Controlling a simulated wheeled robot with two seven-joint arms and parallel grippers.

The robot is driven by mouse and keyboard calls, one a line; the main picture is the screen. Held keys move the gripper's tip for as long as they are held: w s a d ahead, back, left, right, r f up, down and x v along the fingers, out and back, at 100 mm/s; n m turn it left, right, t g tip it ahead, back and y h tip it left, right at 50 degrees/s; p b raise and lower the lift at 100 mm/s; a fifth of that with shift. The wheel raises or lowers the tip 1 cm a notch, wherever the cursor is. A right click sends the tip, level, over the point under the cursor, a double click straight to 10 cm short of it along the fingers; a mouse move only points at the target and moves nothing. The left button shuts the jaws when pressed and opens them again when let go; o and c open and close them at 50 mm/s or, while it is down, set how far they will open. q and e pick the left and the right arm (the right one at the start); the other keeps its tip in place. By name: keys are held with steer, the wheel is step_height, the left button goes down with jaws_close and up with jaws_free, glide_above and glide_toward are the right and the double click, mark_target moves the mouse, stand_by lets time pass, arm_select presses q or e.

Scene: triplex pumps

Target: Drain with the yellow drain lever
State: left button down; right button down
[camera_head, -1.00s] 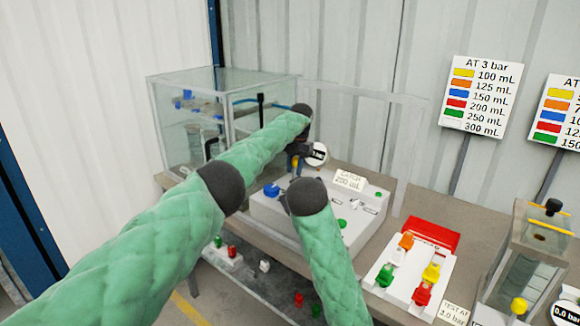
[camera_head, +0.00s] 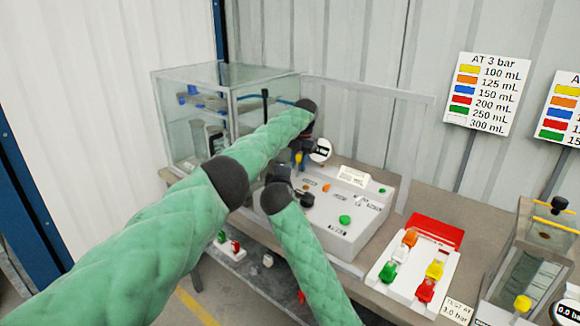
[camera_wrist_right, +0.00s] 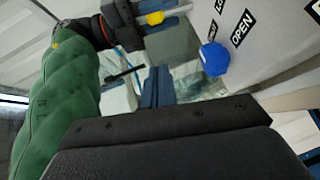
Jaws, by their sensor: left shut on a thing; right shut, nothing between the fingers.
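The yellow drain lever (camera_head: 298,158) shows as a small yellow piece beside the round gauge. In the right wrist view, a yellow piece (camera_wrist_right: 155,18) shows at my left gripper (camera_wrist_right: 125,25). My left gripper (camera_head: 304,147) is shut on the lever; the arm and dark gripper body hide most of the grip. My right gripper (camera_head: 280,176) is shut and empty at the left of the white console. The right wrist view shows its fingers (camera_wrist_right: 157,87) apart from a blue knob (camera_wrist_right: 215,58) beside an OPEN label. In the head view the knob is hidden.
The white console (camera_head: 345,235) has a green button (camera_head: 345,219) and labels. A glass tank (camera_head: 190,120) stands behind the left arm. A board with coloured pieces (camera_head: 405,270) and a second glass vessel (camera_head: 535,250) stand right. A colour chart (camera_head: 486,93) stands behind.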

arm_select(q)
steer(key=shift+r, duration=0.1)
arm_select(e)
glide_toward(297, 158)
steer(key=w+a, duration=0.3)
steer(key=w, duration=0.1)
steer(key=shift+a+f, duration=0.15)
steer(key=shift+a, duration=0.25)
steer(key=shift+w+d+f, duration=0.25)
steer(key=shift+w+d, duration=0.5)
steer(key=shift+d, duration=0.1)
steer(key=shift+w+d+f, duration=0.15)
steer(key=shift+w+d, duration=0.4)
steer(key=shift+w, duration=0.05)
steer(key=shift+w+d, duration=0.45)
arm_select(q)
steer(key=shift+a, duration=0.1)
arm_select(e)
steer(key=shift+w+d+f, duration=0.1)
steer(key=shift+d, duration=0.05)
arm_select(q)
steer(key=c, duration=1.3)
jaws_free()
steer(key=shift+o, duration=0.8)
